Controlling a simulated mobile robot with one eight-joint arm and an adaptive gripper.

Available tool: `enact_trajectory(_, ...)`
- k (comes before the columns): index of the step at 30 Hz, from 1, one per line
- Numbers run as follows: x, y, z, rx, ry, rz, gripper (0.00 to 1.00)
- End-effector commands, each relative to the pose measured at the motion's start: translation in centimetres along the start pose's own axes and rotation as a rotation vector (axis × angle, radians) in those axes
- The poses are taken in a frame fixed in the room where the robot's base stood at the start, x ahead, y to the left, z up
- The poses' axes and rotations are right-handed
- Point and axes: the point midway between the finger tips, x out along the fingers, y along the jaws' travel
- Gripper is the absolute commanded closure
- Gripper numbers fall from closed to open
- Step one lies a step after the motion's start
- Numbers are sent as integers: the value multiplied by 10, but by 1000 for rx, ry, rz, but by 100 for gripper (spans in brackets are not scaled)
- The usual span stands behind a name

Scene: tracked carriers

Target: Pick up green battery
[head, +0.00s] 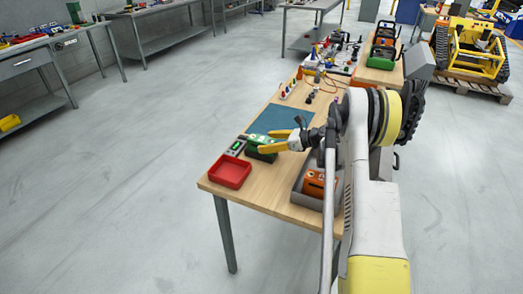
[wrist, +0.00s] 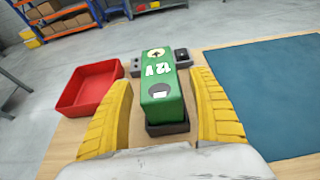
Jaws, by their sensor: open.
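The green battery (wrist: 160,85) stands on a dark base on the wooden table, with "12 V" marking and a white emblem on it. In the wrist view it lies between the two yellow fingers of my gripper (wrist: 165,115), with a gap on each side. In the head view the battery (head: 262,142) is partly hidden by my gripper (head: 270,142), which reaches in from the right. My gripper is open and holds nothing.
A red tray (head: 230,172) sits near the table's front left corner, left of the battery. A blue mat (head: 272,120) lies behind. A grey bin (head: 299,196) with an orange item stands at the right edge. A dark grey device (wrist: 182,57) sits just beyond the battery.

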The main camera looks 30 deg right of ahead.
Motion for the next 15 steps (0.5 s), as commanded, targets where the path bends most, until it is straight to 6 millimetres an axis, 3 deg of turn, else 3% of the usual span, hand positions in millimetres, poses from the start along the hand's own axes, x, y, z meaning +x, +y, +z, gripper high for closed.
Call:
enact_trajectory(4,25,0,-4,-1,0,2,30)
enact_trajectory(11,28,0,-2,0,0,1,30)
enact_trajectory(12,28,0,-2,0,0,1,35)
enact_trajectory(15,28,0,-2,0,0,1,65)
